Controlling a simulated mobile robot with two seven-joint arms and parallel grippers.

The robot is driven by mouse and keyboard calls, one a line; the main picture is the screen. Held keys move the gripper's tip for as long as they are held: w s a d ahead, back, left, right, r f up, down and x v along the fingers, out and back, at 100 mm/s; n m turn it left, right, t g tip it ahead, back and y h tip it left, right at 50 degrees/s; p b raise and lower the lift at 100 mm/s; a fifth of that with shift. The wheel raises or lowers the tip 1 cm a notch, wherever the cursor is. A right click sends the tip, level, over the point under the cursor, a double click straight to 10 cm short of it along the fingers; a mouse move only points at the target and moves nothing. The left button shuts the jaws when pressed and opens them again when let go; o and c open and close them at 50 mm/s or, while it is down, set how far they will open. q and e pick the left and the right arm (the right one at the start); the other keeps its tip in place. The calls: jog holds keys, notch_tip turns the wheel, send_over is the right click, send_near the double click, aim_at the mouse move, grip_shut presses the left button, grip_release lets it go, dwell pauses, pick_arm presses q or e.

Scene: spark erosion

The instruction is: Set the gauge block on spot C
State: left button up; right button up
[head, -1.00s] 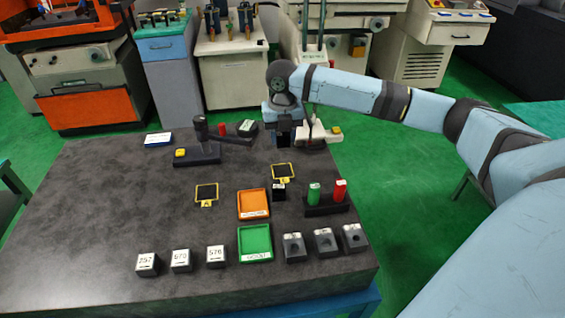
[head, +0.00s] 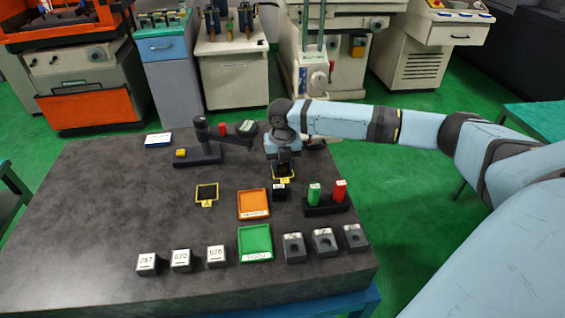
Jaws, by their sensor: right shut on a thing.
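My right gripper (head: 284,160) points down over the far right yellow-framed black spot (head: 291,176), whose letter is too small to read surely. It is shut on a small dark piece, apparently the gauge block, which is mostly hidden by the gripper and blends with the dark spot. I cannot tell whether the piece touches the spot. Another yellow-framed spot, marked A (head: 206,192), lies empty to the left. My left gripper is out of view.
A small black block (head: 279,192) stands just in front of the far spot. An orange tray (head: 240,205), a green tray (head: 241,245) and a rack with green and red pieces (head: 323,207) are close by. Several labelled blocks line the front. The table's left is clear.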

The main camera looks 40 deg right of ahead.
jog(key=shift+f, duration=0.1)
jog(key=o, duration=1.2)
notch_tip(320, 180, up, 12)
jog(key=shift+r, duration=0.1)
